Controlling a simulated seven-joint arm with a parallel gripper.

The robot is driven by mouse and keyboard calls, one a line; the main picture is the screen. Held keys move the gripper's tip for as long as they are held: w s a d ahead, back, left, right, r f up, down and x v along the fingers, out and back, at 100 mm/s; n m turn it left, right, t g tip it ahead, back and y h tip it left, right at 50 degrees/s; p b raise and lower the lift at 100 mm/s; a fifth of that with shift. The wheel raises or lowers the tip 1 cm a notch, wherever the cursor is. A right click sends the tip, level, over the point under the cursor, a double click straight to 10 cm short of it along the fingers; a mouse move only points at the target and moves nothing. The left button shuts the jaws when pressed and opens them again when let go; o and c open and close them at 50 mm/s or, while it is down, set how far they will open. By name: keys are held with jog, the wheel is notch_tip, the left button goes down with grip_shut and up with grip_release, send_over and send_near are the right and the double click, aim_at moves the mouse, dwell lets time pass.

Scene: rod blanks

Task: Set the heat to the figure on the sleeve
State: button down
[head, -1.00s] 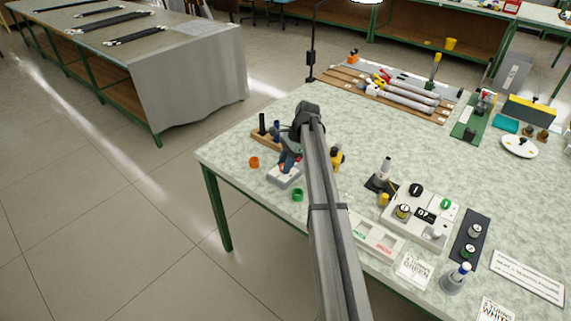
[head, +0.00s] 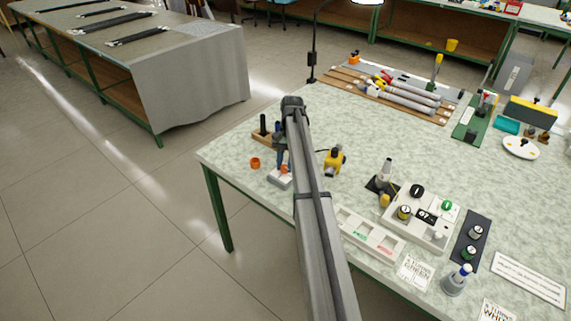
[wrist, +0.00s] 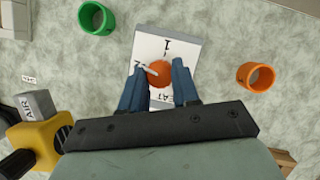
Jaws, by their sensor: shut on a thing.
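The heat dial is a white plate (wrist: 182,45) with an orange knob (wrist: 159,74), seen in the wrist view. It bears a 1 at the top, a 2 at the left and a partly covered label ending in "EAT". A pale pointer on the knob points left, near the 2. My gripper (wrist: 160,88) is shut on the knob, with a blue finger at each side. In the head view the dial's white base (head: 279,179) is at the table's near left, below my gripper (head: 282,165). An orange ring (wrist: 256,76) and a green ring (wrist: 96,18) lie apart from the dial. I see no figure on either.
A yellow-and-black device (head: 334,160) with a grey "AIR" block stands right of the dial. A wooden block with dark posts (head: 264,136) is behind it. A white tray (head: 370,234) and a white control panel (head: 417,215) lie further right.

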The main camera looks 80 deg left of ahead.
jog(key=shift+n+t, duration=0.3)
jog(key=shift+n, duration=0.4)
jog(key=c, duration=0.8)
grip_release()
jog(key=shift+r, duration=0.1)
jog(key=shift+a+r, duration=0.3)
jog(key=shift+r, duration=0.25)
jog(key=w+a, duration=0.1)
jog(key=a, duration=0.2)
jog(key=w+a, duration=0.1)
jog(key=a, duration=0.3)
jog(key=w+a, duration=0.1)
jog(key=a, duration=0.3)
jog(key=shift+w+a+f, duration=0.1)
jog(key=shift+w+a, duration=0.05)
jog(key=shift+w, duration=0.15)
